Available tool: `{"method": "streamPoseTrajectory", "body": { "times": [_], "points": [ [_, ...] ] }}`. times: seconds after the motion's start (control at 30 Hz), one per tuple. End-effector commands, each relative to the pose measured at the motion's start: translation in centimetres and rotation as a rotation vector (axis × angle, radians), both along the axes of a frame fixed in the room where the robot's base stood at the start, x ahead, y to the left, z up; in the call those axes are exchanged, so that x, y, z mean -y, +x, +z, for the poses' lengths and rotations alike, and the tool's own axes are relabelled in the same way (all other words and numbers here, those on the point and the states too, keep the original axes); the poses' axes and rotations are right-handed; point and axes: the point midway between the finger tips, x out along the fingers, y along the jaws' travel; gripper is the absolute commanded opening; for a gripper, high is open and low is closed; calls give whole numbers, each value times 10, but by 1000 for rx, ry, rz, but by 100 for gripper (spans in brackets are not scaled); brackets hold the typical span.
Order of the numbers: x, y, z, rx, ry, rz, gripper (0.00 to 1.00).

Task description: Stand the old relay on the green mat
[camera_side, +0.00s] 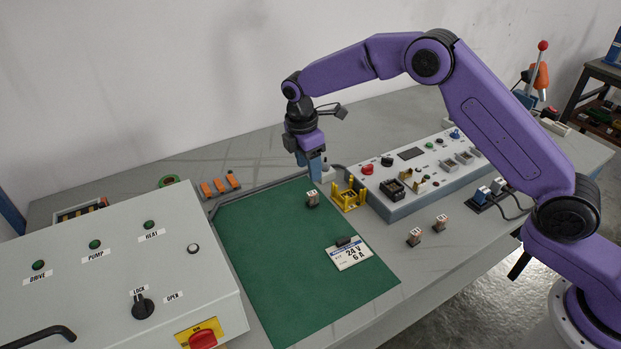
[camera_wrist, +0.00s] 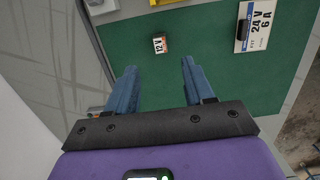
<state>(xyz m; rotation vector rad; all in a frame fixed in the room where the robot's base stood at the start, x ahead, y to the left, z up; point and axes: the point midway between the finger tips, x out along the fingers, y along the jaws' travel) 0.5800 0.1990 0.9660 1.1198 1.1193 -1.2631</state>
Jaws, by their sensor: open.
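A small relay (camera_side: 312,199) with a pale label stands on the green mat (camera_side: 270,260) near its upper right edge. In the wrist view the relay (camera_wrist: 159,45) reads 12 V and lies beyond my fingertips, with green mat (camera_wrist: 215,50) around it. My gripper (camera_side: 314,178) is above the mat's far end, behind the relay and apart from it. In the wrist view my gripper (camera_wrist: 158,68) is open, with nothing between its blue fingers. Two similar relays stand off the mat on the grey table, one (camera_side: 415,236) left of the other (camera_side: 440,223). I cannot tell which relay is old.
A card (camera_side: 350,256) reading 24 V 6 A, with a dark block on it, lies on the mat. A yellow holder (camera_side: 348,195) stands beside the relay. A socket panel (camera_side: 425,175) is to the right, a grey control box (camera_side: 110,270) to the left. Much of the mat is bare.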

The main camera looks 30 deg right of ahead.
Motion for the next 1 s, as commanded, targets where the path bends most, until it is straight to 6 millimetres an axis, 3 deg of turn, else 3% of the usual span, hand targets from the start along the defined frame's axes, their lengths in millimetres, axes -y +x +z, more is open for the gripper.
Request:
{"method": "streamPoseTrajectory", "body": {
  "times": [0.2,0.47,0.6,0.77,1.0],
  "points": [
    [-2,0,18,1,1,-1,53],
    [-3,-1,20,-1,0,-1,53],
    [-6,-11,29,6,6,-13,53],
    [-11,-48,55,20,23,-58,53],
    [-3,-129,92,41,58,-156,53]
  ]
}}
